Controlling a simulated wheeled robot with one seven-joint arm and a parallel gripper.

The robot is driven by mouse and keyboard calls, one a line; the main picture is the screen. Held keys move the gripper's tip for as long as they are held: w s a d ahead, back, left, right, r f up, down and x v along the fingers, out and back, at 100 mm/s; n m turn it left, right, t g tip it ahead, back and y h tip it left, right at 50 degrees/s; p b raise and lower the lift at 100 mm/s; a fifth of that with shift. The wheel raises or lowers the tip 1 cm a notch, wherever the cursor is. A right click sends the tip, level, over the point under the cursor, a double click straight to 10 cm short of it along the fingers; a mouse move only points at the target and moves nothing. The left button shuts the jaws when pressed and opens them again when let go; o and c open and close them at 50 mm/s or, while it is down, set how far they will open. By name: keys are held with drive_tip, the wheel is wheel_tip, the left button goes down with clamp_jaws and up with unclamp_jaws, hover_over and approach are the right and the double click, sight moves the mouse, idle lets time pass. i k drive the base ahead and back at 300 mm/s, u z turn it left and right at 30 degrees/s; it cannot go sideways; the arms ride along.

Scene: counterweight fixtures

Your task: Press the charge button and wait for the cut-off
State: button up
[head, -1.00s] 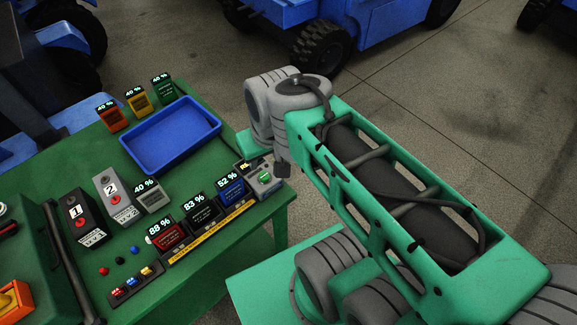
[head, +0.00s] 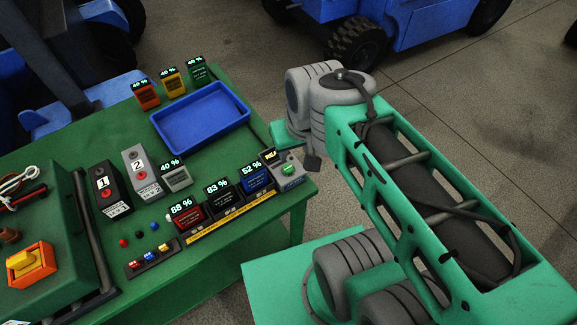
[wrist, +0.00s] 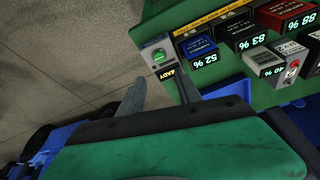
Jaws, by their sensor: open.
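The charge button is most likely the green button (head: 288,169) on a small grey box at the right end of the charging row. The box's display (head: 270,156) is partly cut off and shows "REA"; in the wrist view it reads "EADY". The green button also shows in the wrist view (wrist: 159,57). My gripper (wrist: 160,90) is open and empty, its two dark fingers apart, just short of the box in the picture. I cannot tell its height above the box.
Red (head: 187,214), black (head: 222,197) and blue (head: 255,178) batteries in the row read 88, 83 and 52 %. A grey battery (head: 176,176) reads 40 %. A blue tray (head: 244,119) lies behind.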

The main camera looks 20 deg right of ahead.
sight(287, 168)
drive_tip(key=z, duration=1.1)
drive_tip(key=k, duration=1)
drive_tip(key=u, duration=1.55)
drive_tip(key=i, duration=0.5)
